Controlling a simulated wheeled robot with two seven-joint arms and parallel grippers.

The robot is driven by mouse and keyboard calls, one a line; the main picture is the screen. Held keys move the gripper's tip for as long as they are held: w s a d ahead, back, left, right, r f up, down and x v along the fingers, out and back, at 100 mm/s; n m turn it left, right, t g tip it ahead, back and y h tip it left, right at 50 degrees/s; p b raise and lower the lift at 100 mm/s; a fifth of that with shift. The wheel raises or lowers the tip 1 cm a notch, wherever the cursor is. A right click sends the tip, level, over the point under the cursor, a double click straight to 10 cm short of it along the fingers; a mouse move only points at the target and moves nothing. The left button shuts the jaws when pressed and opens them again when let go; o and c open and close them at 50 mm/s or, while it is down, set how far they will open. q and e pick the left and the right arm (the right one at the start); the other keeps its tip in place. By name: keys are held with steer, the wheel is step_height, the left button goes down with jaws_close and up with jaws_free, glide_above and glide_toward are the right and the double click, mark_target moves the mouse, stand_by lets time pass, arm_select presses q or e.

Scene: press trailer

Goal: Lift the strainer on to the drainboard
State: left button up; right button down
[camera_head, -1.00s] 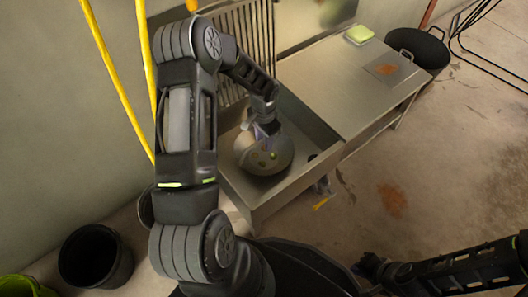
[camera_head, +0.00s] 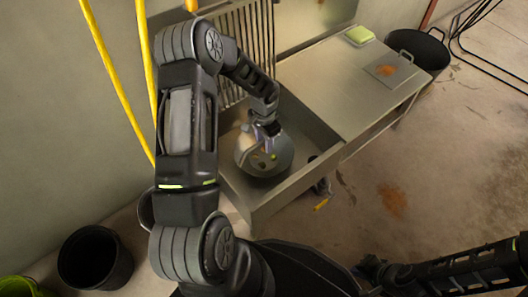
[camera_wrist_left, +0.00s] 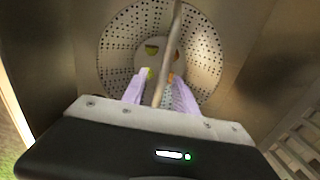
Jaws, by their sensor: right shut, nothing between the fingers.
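The strainer (camera_head: 277,164) is a round metal bowl with small holes, low in the sink basin (camera_head: 300,180). A few small green and orange bits lie in it. The left wrist view shows the perforated strainer (camera_wrist_left: 118,50) and its bar-like handle (camera_wrist_left: 170,45) crossing over the bowl. My left gripper (camera_head: 266,143) is above the strainer. In the wrist view its lilac fingers (camera_wrist_left: 160,85) stand on either side of the handle with gaps showing, so it is open around it. My right gripper (camera_head: 368,268) is low at the right, away from the sink, shut and empty.
The flat drainboard (camera_head: 320,75) adjoins the basin at the back right, with wide bare space. A green-yellow sponge (camera_head: 359,34) and a brown-stained patch (camera_head: 386,69) are on it. A black pot (camera_head: 418,48) stands beyond. A dark bucket (camera_head: 95,257) stands at lower left.

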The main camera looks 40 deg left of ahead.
arm_select(q)
steer(key=shift+c, duration=0.3)
jaws_close()
stand_by(1.2)
